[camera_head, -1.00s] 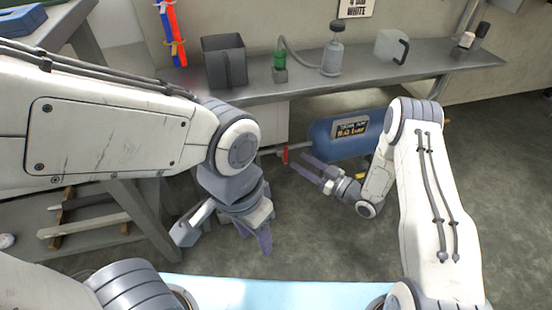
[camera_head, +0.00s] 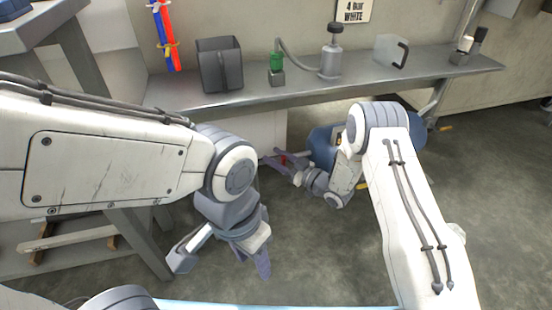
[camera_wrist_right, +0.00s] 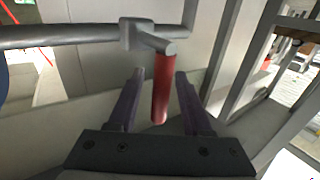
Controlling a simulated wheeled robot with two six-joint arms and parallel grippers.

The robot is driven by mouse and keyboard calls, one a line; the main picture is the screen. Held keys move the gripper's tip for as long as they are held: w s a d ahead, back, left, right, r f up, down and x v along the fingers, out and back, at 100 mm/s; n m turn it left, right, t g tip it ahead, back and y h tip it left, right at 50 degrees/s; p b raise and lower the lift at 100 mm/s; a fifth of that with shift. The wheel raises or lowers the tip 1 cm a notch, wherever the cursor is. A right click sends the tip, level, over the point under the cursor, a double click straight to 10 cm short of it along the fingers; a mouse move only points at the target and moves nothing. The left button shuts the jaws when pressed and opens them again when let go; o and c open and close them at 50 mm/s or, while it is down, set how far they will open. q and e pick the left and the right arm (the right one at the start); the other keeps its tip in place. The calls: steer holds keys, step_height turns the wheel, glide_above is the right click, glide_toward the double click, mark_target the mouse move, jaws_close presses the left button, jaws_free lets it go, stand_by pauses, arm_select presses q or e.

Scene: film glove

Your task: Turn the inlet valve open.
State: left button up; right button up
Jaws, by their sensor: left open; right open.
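The inlet valve has a red handle (camera_wrist_right: 160,92) that hangs from a grey fitting (camera_wrist_right: 138,35) on a grey pipe (camera_wrist_right: 65,34). In the right wrist view the handle lies across the pipe's direction. My right gripper (camera_wrist_right: 160,78) is open, with one finger on each side of the handle; a gap shows on both sides. In the head view the handle (camera_head: 283,159) is a small red spot, partly hidden by my right gripper (camera_head: 274,160). My left gripper (camera_head: 222,259) is open and empty, well to the left and nearer.
A blue tank (camera_head: 323,143) stands behind my right arm, mostly hidden. The floor (camera_head: 320,250) between my arms is clear.

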jaws_close()
stand_by(1.3)
